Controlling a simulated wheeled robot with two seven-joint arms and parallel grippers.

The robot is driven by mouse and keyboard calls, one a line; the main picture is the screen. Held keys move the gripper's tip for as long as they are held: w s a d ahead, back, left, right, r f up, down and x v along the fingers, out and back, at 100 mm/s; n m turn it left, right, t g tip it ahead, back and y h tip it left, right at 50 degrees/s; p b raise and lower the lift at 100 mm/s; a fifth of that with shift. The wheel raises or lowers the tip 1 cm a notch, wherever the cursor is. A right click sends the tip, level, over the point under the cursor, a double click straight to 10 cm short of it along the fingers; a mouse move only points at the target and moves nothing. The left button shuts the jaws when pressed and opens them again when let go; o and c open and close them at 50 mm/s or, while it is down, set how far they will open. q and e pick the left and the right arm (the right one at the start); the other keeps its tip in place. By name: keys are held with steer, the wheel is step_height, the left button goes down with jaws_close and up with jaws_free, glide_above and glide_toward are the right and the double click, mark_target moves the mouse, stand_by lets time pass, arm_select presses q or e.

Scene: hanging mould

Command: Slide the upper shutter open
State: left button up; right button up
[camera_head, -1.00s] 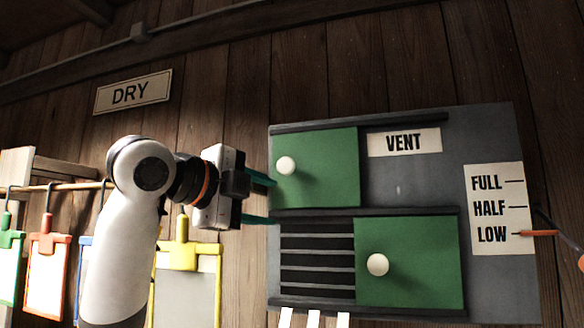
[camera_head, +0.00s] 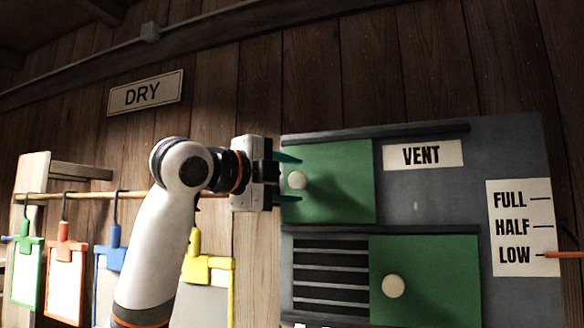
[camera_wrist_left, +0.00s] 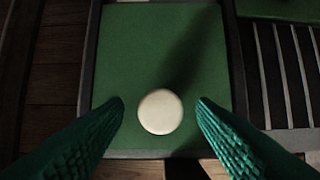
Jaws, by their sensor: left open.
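The upper shutter (camera_head: 340,180) is a green panel at the left end of its track on the grey vent board. Its round white knob (camera_head: 297,180) is near its left edge. My left gripper (camera_head: 288,178) is open, with one finger above the knob and one below. In the left wrist view the knob (camera_wrist_left: 160,111) lies between the two green fingers (camera_wrist_left: 160,107), with a gap on each side. The shutter (camera_wrist_left: 160,50) fills the middle of that view. My right gripper is not in view.
The lower shutter (camera_head: 435,275) with its own knob sits to the right, beside open slats (camera_head: 330,270). A VENT label (camera_head: 422,155) and a FULL/HALF/LOW scale (camera_head: 523,228) are on the board. Coloured frames hang from a rod (camera_head: 85,196) at left.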

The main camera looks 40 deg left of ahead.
arm_select(q)
steer(key=shift+w, duration=0.6)
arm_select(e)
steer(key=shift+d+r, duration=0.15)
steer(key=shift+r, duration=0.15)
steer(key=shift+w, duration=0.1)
arm_select(q)
jaws_close()
steer(key=shift+d, duration=0.35)
steer(key=w+d, duration=0.1)
steer(key=d, duration=0.4)
steer(key=w+d, duration=0.1)
steer(key=d, duration=0.3)
steer(key=w+d, duration=0.1)
steer(key=d, duration=0.4)
steer(key=shift+w+d+f, duration=0.1)
steer(key=shift+w+d, duration=0.2)
steer(key=shift+d, duration=0.05)
